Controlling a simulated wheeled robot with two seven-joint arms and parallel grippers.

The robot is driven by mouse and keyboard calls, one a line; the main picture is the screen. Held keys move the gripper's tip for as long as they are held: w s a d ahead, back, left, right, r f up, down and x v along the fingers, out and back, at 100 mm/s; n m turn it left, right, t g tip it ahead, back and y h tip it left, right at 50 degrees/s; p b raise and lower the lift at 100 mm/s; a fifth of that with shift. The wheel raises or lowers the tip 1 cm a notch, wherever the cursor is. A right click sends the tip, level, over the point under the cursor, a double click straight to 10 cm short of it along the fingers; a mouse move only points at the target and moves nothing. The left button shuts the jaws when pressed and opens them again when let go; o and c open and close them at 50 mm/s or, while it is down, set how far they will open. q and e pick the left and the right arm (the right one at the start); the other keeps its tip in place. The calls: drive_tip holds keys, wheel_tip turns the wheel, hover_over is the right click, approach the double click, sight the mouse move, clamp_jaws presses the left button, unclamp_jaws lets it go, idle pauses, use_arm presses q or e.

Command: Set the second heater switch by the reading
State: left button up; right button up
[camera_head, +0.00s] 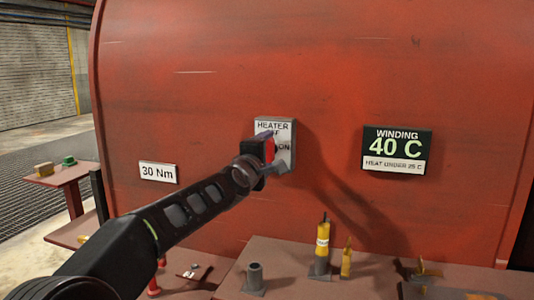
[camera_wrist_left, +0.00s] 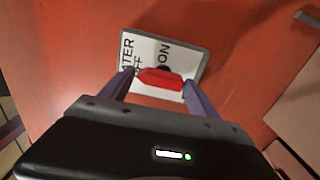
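The heater switch has a grey-white plate (camera_head: 288,132) marked HEATER, OFF and ON on the red housing, with a red handle (camera_head: 270,150). The reading panel (camera_head: 397,150) shows WINDING 40 C and HEAT UNDER 25 C. My right gripper is not in view.
A 30 Nm label (camera_head: 158,172) is on the housing at left. Below, a brown bench (camera_head: 310,287) holds a yellow-banded cylinder (camera_head: 322,245), a grey tube (camera_head: 255,276) and small yellow parts. A side table (camera_head: 62,175) stands at far left. The housing between switch and panel is clear.

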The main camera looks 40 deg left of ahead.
use_arm(q)
drive_tip(key=shift+o, duration=1.4)
drive_tip(key=v, duration=0.7)
drive_tip(key=shift+s+d+p, duration=0.15)
drive_tip(key=shift+s+p, duration=0.15)
drive_tip(key=shift+s, duration=0.1)
drive_tip(key=shift+r, duration=0.1)
